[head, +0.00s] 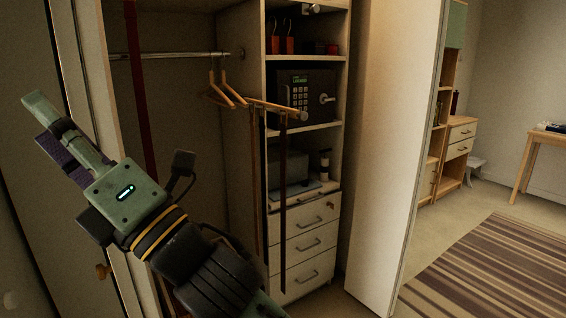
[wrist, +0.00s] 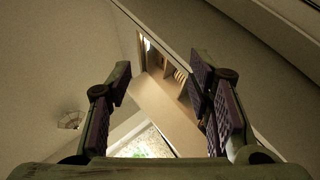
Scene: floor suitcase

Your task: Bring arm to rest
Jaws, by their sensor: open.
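My gripper (head: 60,130) is raised at the left in the head view, in front of the open wardrobe's left edge. Its fingers point up and to the left. In the wrist view my gripper (wrist: 165,105) shows two fingers with purple pads, spread well apart with nothing between them. No object touches the fingers in either view. My arm runs from the gripper down to the bottom middle of the head view.
The wardrobe holds a rail (head: 175,56) with hangers (head: 228,97), a safe (head: 305,95) and drawers (head: 305,245). An open white door (head: 385,150) stands right of it. A striped rug (head: 500,270) lies on the clear floor at right, near a wooden table (head: 545,137).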

